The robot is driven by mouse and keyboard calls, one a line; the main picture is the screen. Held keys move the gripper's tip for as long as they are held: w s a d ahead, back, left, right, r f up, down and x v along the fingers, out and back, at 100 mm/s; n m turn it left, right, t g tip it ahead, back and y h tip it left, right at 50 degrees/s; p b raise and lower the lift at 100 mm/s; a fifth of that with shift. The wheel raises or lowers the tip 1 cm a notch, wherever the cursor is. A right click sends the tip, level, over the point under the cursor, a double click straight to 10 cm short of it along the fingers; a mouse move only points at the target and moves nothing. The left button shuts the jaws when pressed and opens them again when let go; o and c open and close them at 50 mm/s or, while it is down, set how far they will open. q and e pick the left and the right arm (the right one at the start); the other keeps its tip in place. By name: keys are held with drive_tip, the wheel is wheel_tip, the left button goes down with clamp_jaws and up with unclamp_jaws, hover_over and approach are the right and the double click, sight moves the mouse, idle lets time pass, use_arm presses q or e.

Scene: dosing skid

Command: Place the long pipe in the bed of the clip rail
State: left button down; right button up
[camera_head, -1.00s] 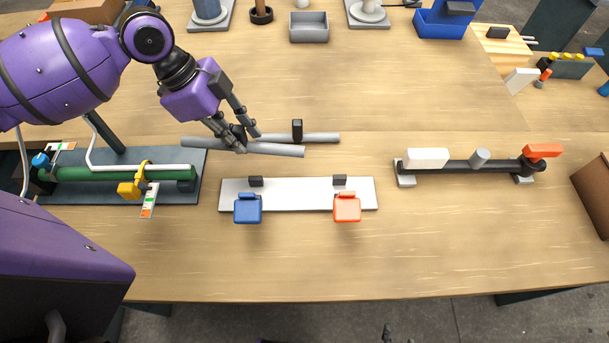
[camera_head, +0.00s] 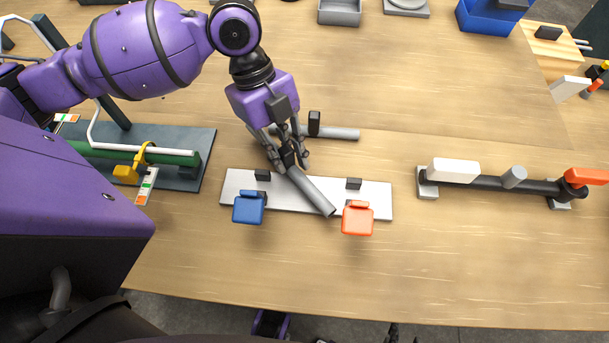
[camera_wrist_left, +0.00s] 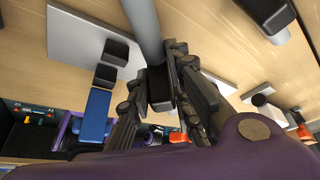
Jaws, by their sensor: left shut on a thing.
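My left gripper (camera_head: 290,162) is shut on a grey pipe (camera_head: 314,193). The pipe points diagonally down to the right across the clip rail (camera_head: 236,182), a pale plate. It is not in line with the rail; its height above it is hard to judge. In the left wrist view the pipe (camera_wrist_left: 144,30) runs up from the fingers. Dark tips at the bottom edge look like my right gripper (camera_head: 392,331); its state is unclear.
Another grey pipe (camera_head: 342,134) lies behind the rail by a black upright block (camera_head: 314,123). A green pipe assembly (camera_head: 180,157) stands left and a dark bar with a white block (camera_head: 454,171) right. The table in front of the rail is clear.

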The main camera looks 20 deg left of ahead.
sight(306, 182)
use_arm(q)
drive_tip(key=s+d, duration=0.2)
drive_tip(key=d, duration=0.1)
drive_tip(key=s+d, duration=0.1)
drive_tip(key=d, duration=0.1)
drive_tip(key=shift+d+f+p, duration=0.2)
drive_tip(key=shift+f+p, duration=0.1)
drive_tip(key=shift+f, duration=0.05)
drive_tip(key=shift+a+f, duration=0.1)
drive_tip(key=shift+f, duration=0.3)
use_arm(e)
drive_tip(key=shift+w+a+r, duration=0.1)
drive_tip(key=shift+w+r, duration=0.4)
drive_tip(key=shift+r, duration=0.05)
use_arm(q)
drive_tip(key=shift+f, duration=0.1)
drive_tip(key=c, duration=1.6)
unclamp_jaws()
use_arm(e)
drive_tip(key=shift+s, duration=0.1)
use_arm(q)
drive_tip(key=p+v, duration=0.1)
drive_tip(key=v, duration=1)
drive_tip(key=shift+w+a+r, duration=0.1)
drive_tip(key=shift+a+r, duration=0.05)
drive_tip(key=shift+r, duration=0.45)
use_arm(e)
drive_tip(key=shift+w+r, duration=0.2)
drive_tip(key=shift+r, duration=0.3)
